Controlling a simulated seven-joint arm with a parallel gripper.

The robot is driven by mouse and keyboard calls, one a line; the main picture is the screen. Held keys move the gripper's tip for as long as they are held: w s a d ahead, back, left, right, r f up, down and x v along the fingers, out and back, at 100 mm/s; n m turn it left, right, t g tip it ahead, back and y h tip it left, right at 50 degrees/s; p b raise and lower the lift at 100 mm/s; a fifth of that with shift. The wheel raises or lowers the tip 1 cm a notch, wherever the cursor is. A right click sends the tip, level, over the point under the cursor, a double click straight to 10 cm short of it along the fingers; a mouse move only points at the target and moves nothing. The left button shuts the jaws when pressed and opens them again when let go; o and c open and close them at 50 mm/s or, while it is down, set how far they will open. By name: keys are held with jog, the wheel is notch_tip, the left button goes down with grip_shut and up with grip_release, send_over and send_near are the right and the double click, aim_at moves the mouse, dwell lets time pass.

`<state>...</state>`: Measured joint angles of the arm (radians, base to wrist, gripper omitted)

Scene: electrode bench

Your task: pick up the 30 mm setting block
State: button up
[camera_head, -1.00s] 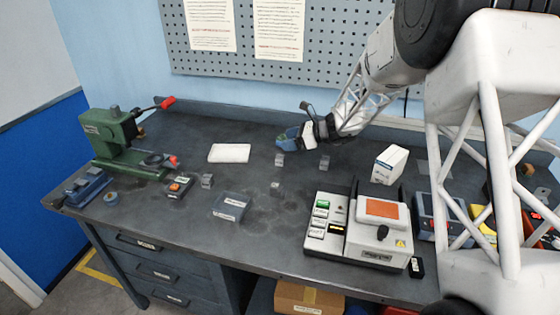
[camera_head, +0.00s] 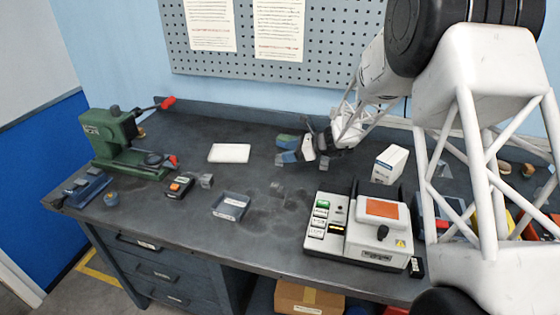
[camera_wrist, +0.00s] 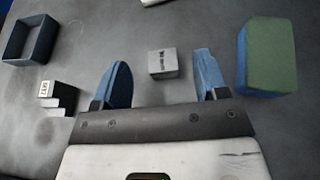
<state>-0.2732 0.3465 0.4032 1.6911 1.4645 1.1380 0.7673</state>
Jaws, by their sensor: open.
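A small light-grey block (camera_wrist: 163,64) with a printed label lies between the fingers of my gripper (camera_wrist: 162,80) in the wrist view. Its label is too blurred to read. My gripper is open, with a blue fingertip on each side and a visible gap to the block. In the head view my gripper (camera_head: 289,158) is low over the bench and hides this block. A second small block with a stepped outline and pale label (camera_wrist: 58,98) lies left of the fingers. It appears to be the grey block in the head view (camera_head: 277,188). I cannot read which is 30 mm.
A green-and-blue block (camera_wrist: 267,58) lies close to the right finger. An open blue tray (camera_head: 230,206) stands front left of my gripper. A white pad (camera_head: 229,153) lies further left. A device with an orange panel (camera_head: 381,209) and a white box (camera_head: 390,163) stand right.

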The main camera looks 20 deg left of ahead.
aim_at(280, 160)
jog(key=shift+s+a+f, duration=0.1)
jog(key=shift+a+f, duration=0.3)
jog(key=shift+f, duration=0.25)
jog(key=shift+a+f, duration=0.35)
jog(key=shift+f, duration=0.25)
jog(key=shift+a+f, duration=0.2)
jog(key=shift+a, duration=0.4)
jog(key=c, duration=1.1)
